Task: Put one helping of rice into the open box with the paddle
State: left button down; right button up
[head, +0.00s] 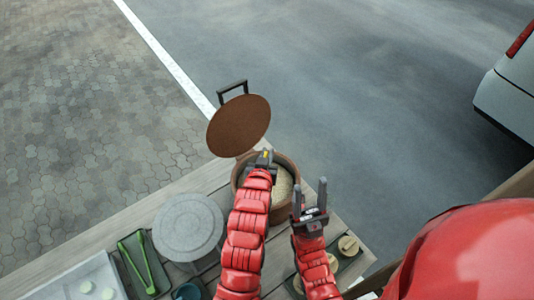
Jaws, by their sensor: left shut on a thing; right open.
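A brown round tub (293,165) holds pale rice (283,186). A brown round lid (238,127) with a dark handle stands tilted at the tub's far side. My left gripper (264,156) is over the tub near the lid's lower edge. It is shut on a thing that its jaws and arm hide. I cannot make out the paddle. My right gripper (309,194) is open and empty, right of the tub, with its fingers pointing up in the picture. I cannot tell which container is the open box; my arms hide part of the table.
On the wooden table (88,235) are a grey round disc (188,227), green tongs (145,265) on a dark tray, a white tray (70,290) with small green pieces, and a teal bowl (187,291). Round pale pieces (348,245) lie on a dark tray at the right.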

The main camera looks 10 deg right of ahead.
pick_arm(q)
notch_tip(320, 180, up, 10)
jog(key=p, duration=0.4)
jog(key=shift+r, duration=0.25)
dwell(0.3)
